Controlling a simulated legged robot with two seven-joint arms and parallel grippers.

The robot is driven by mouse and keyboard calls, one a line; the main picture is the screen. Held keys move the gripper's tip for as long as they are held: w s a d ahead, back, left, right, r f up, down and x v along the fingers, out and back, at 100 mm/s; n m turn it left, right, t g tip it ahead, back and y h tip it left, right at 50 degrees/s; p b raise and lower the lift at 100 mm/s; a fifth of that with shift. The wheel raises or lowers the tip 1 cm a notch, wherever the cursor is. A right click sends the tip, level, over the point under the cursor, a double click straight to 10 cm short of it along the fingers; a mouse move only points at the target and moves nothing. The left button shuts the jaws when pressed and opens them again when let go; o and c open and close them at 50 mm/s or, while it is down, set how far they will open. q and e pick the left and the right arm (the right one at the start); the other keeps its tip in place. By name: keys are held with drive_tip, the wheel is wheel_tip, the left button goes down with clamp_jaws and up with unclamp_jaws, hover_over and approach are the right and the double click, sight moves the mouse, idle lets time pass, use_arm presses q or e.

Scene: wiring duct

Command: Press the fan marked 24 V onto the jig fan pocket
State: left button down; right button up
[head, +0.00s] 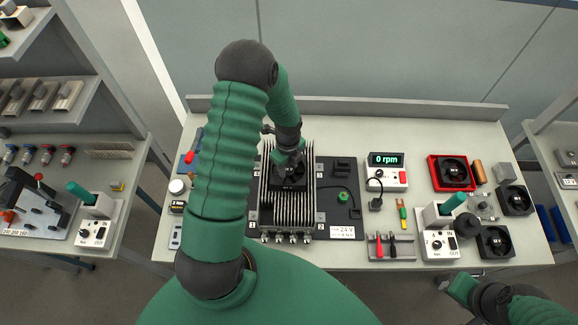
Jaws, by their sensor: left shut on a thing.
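My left gripper (288,160) reaches down over the middle of the table and is shut on a black fan (290,183). The fan is at the upper middle of the finned grey heatsink (283,212), partly hidden by the gripper. I cannot tell whether it is seated or just above. The heatsink stands on the dark jig plate (343,216), which bears a label (341,231) reading 24 V. The fan pocket is hidden under the fan and gripper. The fan's marking is not readable. My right gripper (447,283) is at the bottom right, off the table's front edge; its jaws are unclear.
A fan lies in a red tray (435,172); two more black fans (515,200) (494,242) lie at the right. A tester with a green handle (440,215) and a red-and-black tool holder (391,247) stand right of the jig.

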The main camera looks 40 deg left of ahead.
sight(288, 169)
use_arm(q)
drive_tip(key=shift+a+f, duration=0.1)
drive_tip(key=shift+f, duration=0.25)
drive_tip(key=shift+d+f+b, duration=0.35)
drive_tip(key=shift+f+b, duration=0.05)
drive_tip(key=shift+b, duration=0.1)
drive_tip(key=shift+a+f+b, duration=0.2)
drive_tip(key=shift+f+b, duration=0.1)
drive_tip(key=shift+f, duration=0.35)
drive_tip(key=shift+d+f+b, duration=0.1)
drive_tip(key=shift+f+b, duration=0.25)
drive_tip(key=shift+b, duration=0.05)
drive_tip(key=shift+f, duration=0.1)
drive_tip(key=shift+f, duration=0.2)
drive_tip(key=c, duration=0.8)
unclamp_jaws()
